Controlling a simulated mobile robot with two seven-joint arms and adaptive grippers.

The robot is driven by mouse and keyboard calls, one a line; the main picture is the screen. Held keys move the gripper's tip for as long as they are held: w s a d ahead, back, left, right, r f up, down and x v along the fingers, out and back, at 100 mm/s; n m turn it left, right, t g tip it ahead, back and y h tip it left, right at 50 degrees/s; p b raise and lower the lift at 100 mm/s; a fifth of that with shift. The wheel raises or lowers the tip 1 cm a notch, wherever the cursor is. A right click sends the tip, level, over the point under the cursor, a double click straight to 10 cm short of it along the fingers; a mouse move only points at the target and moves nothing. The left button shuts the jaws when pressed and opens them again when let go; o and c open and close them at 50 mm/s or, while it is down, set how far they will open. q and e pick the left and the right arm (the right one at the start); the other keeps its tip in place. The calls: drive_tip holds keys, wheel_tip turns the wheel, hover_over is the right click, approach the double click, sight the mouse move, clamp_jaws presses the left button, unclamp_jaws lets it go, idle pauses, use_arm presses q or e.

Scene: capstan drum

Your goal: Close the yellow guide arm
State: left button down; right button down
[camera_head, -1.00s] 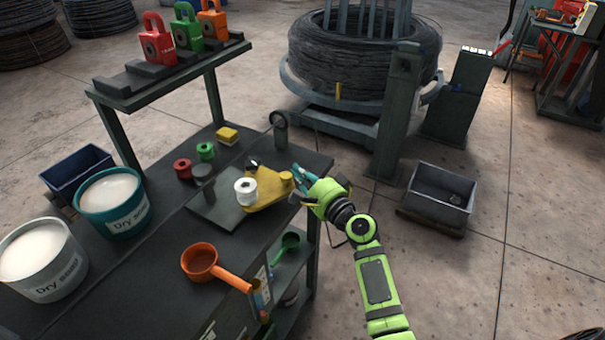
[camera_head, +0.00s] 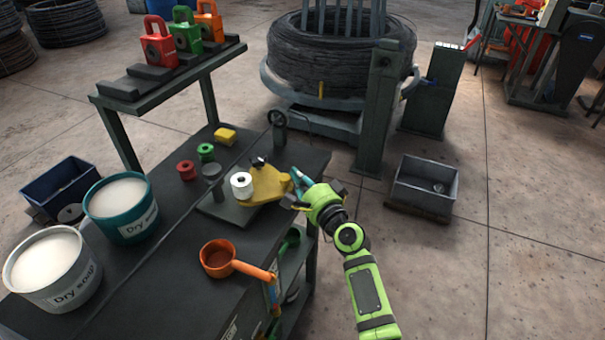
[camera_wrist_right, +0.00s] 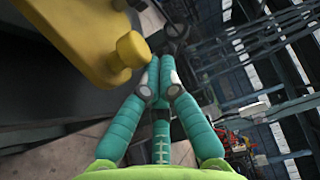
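The yellow guide arm (camera_head: 265,186) sits on a dark plate (camera_head: 228,212) on the bench, beside a white roller (camera_head: 241,184). Its outer end points right, toward my right gripper. In the right wrist view the guide arm (camera_wrist_right: 75,35) fills the upper left, with a round yellow knob (camera_wrist_right: 131,50) at its edge. My right gripper (camera_head: 297,180) is at the bench's right edge, by that end. In the wrist view its teal fingers (camera_wrist_right: 160,72) are together with nothing between them, just right of the knob. I cannot tell whether they touch it. My left gripper is out of view.
An orange ladle (camera_head: 232,262) lies near the bench's front right edge. Two soap buckets (camera_head: 122,208) stand at left. Red and green spools (camera_head: 187,170) and a yellow block (camera_head: 225,136) are behind the plate. A wire coil (camera_head: 335,70) and a grey bin (camera_head: 425,185) stand beyond.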

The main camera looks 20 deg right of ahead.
sight(281, 181)
drive_tip(key=shift+s+a+f, duration=0.1)
drive_tip(key=shift+s+a, duration=0.2)
drive_tip(key=shift+s+a+p, duration=0.45)
drive_tip(key=shift+s+a, duration=0.15)
drive_tip(key=shift+a, duration=0.25)
drive_tip(key=shift+s+a, duration=0.3)
drive_tip(key=shift+a, duration=0.4)
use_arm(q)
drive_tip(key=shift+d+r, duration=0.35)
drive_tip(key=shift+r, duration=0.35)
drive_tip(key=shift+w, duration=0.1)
use_arm(e)
drive_tip(key=shift+s+a+f, duration=0.1)
drive_tip(key=shift+a, duration=0.15)
